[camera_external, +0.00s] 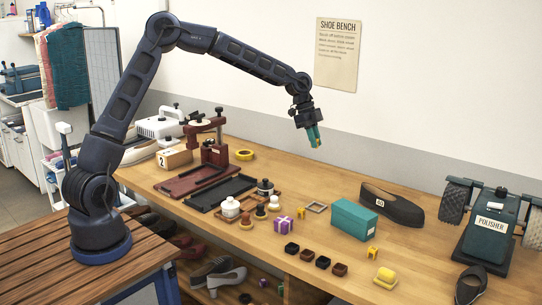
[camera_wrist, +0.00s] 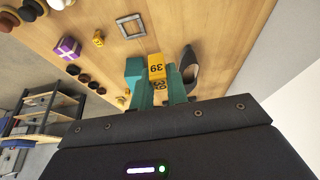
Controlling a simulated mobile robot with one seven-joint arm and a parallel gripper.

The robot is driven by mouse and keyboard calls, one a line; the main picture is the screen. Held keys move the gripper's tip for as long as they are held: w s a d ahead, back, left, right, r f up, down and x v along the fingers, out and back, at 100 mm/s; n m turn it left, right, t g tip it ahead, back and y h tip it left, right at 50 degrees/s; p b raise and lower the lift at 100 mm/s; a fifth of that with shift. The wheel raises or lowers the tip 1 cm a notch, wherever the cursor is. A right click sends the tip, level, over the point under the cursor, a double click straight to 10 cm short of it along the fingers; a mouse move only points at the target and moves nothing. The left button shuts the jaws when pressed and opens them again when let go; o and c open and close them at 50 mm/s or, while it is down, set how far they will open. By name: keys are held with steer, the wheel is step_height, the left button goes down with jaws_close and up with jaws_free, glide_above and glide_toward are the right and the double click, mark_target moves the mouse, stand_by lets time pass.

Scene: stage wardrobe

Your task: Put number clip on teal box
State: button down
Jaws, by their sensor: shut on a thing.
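My gripper (camera_external: 314,137) is raised above the bench, well above and to the left of the teal box. In the wrist view its green fingers (camera_wrist: 160,92) are shut on a yellow number clip (camera_wrist: 157,68) marked 39. The teal box (camera_external: 355,219) lies on the bench, with nothing visible on its top. In the wrist view the box (camera_wrist: 134,68) shows just left of the held clip and is partly hidden by a finger. Other yellow clips stand on the bench, one (camera_external: 371,253) in front of the box and one (camera_external: 301,213) left of it.
A dark shoe (camera_external: 392,205) tagged 40 lies behind the box. Small dark pots (camera_external: 308,255) sit in front of it, and a purple box (camera_external: 283,224) and an empty square frame (camera_external: 316,207) to its left. The polisher (camera_external: 490,225) stands at the right.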

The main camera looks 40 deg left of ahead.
steer(key=s+d+r, duration=0.2)
steer(key=d, duration=0.4)
steer(key=s+d+r, duration=0.2)
steer(key=s+d, duration=0.1)
steer(key=d, duration=0.3)
step_height(320, 180, up, 4)
glide_above(359, 210)
steer(key=a, duration=0.2)
steer(key=f, duration=1.9)
steer(key=shift+d+f, duration=0.15)
steer(key=shift+d, duration=0.1)
steer(key=shift+f, duration=0.1)
steer(key=c, duration=1.4)
jaws_free()
